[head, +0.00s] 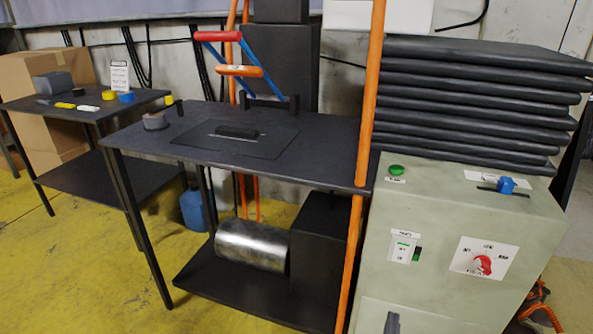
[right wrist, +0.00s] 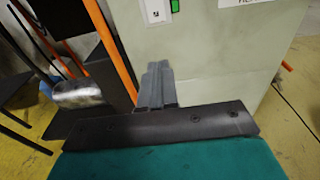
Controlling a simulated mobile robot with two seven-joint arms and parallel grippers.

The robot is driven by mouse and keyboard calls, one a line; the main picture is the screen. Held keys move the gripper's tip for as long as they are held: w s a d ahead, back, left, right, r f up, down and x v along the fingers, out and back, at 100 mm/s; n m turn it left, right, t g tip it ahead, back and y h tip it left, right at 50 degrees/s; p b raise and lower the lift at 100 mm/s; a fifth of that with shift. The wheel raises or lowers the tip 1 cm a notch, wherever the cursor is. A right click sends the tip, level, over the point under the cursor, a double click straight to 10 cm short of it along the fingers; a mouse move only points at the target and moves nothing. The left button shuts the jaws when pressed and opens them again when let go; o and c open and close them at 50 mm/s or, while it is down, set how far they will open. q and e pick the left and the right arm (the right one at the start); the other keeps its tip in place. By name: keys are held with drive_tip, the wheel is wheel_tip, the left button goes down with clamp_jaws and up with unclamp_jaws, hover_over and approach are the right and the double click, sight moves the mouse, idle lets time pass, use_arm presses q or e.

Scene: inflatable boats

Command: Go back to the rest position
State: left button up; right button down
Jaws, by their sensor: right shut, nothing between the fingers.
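My right gripper (head: 392,322) shows only as a small grey tip at the bottom edge of the head view, in front of the pale green control cabinet (head: 450,250). In the right wrist view its grey fingers (right wrist: 157,72) are closed together with nothing between them. They point toward the cabinet's front (right wrist: 215,60). I cannot tell the exact gap to the cabinet. My left gripper is in neither view.
A dark workbench (head: 330,130) with a metal cylinder (head: 252,246) on its lower shelf stands left of the cabinet. An orange upright pole (head: 368,110) stands between them. Black folded slabs (head: 470,95) are stacked on the cabinet. Yellow floor (head: 70,270) is clear at lower left.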

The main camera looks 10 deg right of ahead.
drive_tip(key=s+a+m+g+y+p, duration=0.4)
drive_tip(key=s+m+y+p, duration=0.25)
drive_tip(key=m, duration=0.65)
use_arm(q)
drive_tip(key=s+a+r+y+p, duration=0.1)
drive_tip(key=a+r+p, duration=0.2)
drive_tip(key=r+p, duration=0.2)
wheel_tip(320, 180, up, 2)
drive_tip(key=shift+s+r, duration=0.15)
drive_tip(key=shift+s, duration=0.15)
use_arm(e)
drive_tip(key=s+a+r+m+y, duration=0.3)
drive_tip(key=r+m, duration=0.4)
drive_tip(key=m, duration=0.7)
drive_tip(key=a+y, duration=0.1)
drive_tip(key=a, duration=0.1)
drive_tip(key=shift+a, duration=0.3)
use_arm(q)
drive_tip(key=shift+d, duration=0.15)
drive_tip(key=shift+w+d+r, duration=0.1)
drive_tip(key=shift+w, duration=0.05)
use_arm(e)
drive_tip(key=shift+d, duration=0.15)
